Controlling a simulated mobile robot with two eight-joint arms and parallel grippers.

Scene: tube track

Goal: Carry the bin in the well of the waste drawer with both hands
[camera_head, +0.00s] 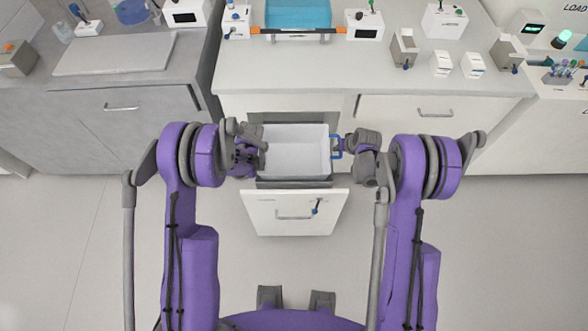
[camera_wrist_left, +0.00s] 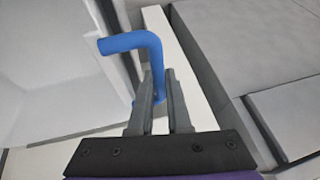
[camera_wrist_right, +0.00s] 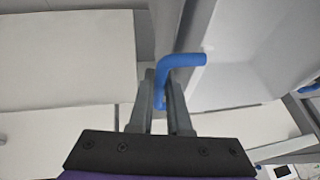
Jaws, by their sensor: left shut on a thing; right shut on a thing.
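The white bin (camera_head: 296,152) sits at the open waste drawer (camera_head: 292,212), between my two grippers. It looks empty and about level. Whether it rests in the well or hangs above it I cannot tell. My left gripper (camera_head: 257,152) is at its left side, and in the left wrist view its fingers (camera_wrist_left: 160,98) are shut on a blue handle (camera_wrist_left: 132,43). My right gripper (camera_head: 342,148) is at its right side, and in the right wrist view its fingers (camera_wrist_right: 162,98) are shut on the other blue handle (camera_wrist_right: 183,60). The left handle is hidden in the head view.
The counter (camera_head: 330,72) behind the drawer holds a blue tray (camera_head: 298,14), small white devices and grey holders. A closed drawer (camera_head: 430,112) is at the right and a grey cabinet (camera_head: 120,105) at the left. The floor (camera_head: 470,240) around the drawer front is clear.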

